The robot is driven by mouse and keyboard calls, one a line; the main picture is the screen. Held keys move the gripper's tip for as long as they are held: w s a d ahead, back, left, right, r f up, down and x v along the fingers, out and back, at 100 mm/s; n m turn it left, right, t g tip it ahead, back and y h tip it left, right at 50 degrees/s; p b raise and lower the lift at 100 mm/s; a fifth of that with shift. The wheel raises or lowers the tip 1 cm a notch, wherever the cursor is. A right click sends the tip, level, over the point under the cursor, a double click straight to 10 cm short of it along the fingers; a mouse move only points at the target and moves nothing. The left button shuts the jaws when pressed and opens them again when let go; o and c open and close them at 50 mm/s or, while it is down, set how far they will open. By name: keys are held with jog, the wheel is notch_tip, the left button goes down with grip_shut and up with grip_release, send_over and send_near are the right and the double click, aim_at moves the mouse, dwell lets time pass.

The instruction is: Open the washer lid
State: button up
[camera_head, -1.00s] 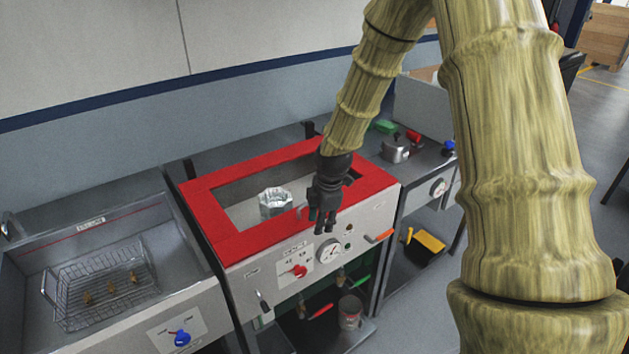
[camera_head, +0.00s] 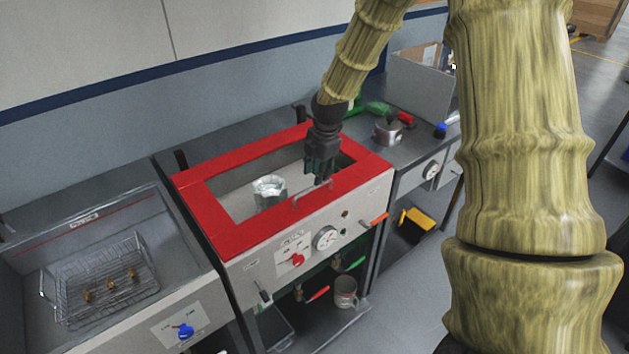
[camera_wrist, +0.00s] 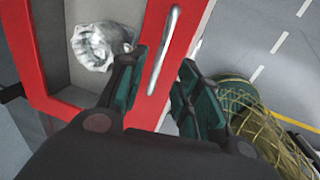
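The washer lid (camera_head: 235,240) is a red frame lying flat on the washer, with a window in its middle. It also shows in the wrist view (camera_wrist: 30,52). A metal bar handle (camera_wrist: 163,50) stands on its front strip and shows in the head view too (camera_head: 298,199). A silvery machined housing (camera_head: 268,190) sits behind the window. My gripper (camera_head: 319,178) points down just above the handle's right part. In the wrist view my gripper (camera_wrist: 158,88) is open, with the handle lying between its dark green fingers. I cannot tell whether they touch it.
A sink with a wire basket (camera_head: 105,280) stands left of the washer. A gauge (camera_head: 326,238), a red knob (camera_head: 297,260) and an orange lever (camera_head: 375,220) are on the washer front. A bench with a metal pot (camera_head: 387,130) stands on the right.

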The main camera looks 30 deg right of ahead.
aim_at(315, 187)
jog(key=shift+w+a+f+p, duration=0.15)
jog(key=shift+f+p, duration=0.1)
jog(key=shift+f, duration=0.65)
jog(key=shift+w+d+f+p, duration=0.1)
jog(key=shift+w+f+p, duration=0.15)
jog(key=shift+f, duration=0.7)
jog(key=shift+w+a+f+p, duration=0.1)
jog(key=shift+f+p, duration=0.2)
jog(key=shift+f, duration=0.6)
grip_shut()
